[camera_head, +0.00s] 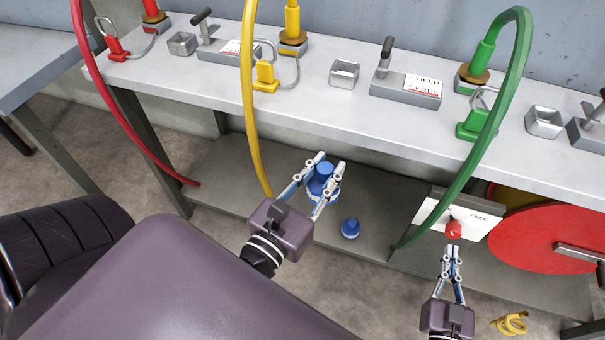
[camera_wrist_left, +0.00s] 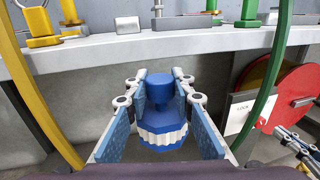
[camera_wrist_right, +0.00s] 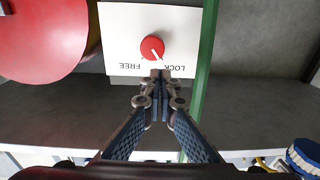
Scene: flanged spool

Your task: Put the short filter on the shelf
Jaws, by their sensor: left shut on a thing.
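A blue filter (camera_wrist_left: 162,120) with a narrower round top and a white ribbed band is between the fingers of my left gripper (camera_head: 325,182). The gripper is shut on it and holds it upright in front of the bench; it also shows in the head view (camera_head: 321,174). A second blue filter (camera_head: 350,228) with a pale band stands on the lower shelf (camera_head: 225,178). I cannot tell from the views which filter is the short one. My right gripper (camera_head: 452,252) is shut and empty, its tips just in front of the red knob (camera_head: 453,230); I cannot tell whether they touch.
The knob sits on a white LOCK/FREE panel (camera_wrist_right: 120,45) beside a large red disc (camera_head: 545,238). A yellow hose (camera_head: 250,110) and a green hose (camera_head: 512,90) hang before the bench top (camera_head: 300,85). A yellow coil (camera_head: 510,324) lies at lower right.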

